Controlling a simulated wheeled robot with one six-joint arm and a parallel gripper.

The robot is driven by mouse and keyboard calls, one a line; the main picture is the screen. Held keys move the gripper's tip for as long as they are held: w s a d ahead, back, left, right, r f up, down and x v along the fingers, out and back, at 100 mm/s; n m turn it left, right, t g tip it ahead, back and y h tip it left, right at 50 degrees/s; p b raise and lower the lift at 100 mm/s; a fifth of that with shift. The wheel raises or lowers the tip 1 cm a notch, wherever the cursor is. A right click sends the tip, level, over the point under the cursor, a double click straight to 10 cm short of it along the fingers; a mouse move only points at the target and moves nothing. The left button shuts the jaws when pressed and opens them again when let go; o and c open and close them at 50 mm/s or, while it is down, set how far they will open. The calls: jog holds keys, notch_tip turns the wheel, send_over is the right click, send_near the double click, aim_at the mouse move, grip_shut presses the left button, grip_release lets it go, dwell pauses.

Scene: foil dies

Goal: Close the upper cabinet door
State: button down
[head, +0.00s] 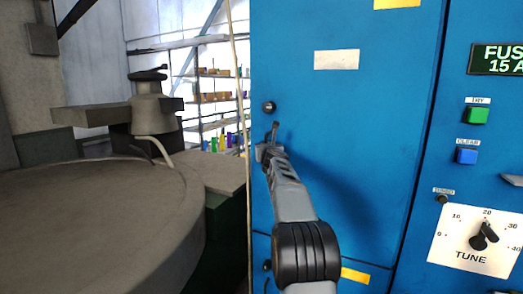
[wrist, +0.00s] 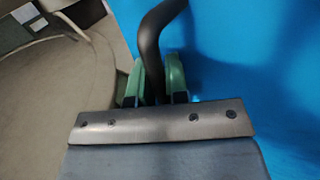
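The upper cabinet door (head: 370,130) is a large blue panel filling the middle of the head view, with a pale blank label on it. I cannot tell for certain how far it stands from its frame. A dark bent handle (wrist: 151,45) rises between the green finger pads of my gripper (wrist: 156,82) in the wrist view. The pads lie close on both sides of it, and my gripper looks shut on it. In the head view my gripper (head: 268,150) is at the door's left side, below a dark round knob (head: 268,107). The handle's lower end is hidden.
Right of the door is a blue control panel with a green button (head: 476,115), a blue button (head: 466,156) and a tune dial (head: 483,237). A large round grey machine (head: 90,220) stands close on the left. Shelves (head: 215,98) stand behind it.

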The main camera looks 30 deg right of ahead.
jog(key=shift+d+r, duration=0.15)
jog(key=shift+r, duration=0.1)
jog(key=c, duration=1.3)
grip_release()
jog(key=shift+w+d+f, duration=0.1)
jog(key=shift+d+f, duration=0.1)
jog(key=shift+d, duration=0.1)
jog(key=shift+c, duration=0.2)
jog(key=shift+o, duration=0.9)
jog(key=shift+a, duration=0.2)
jog(key=shift+s+a+f+b, duration=0.15)
jog(key=shift+s+a+b, duration=0.05)
jog(key=shift+s+b, duration=0.25)
jog(key=b+v, duration=0.4)
jog(key=v, duration=0.8)
jog(key=shift+s+a, duration=0.25)
jog(key=shift+s, duration=0.1)
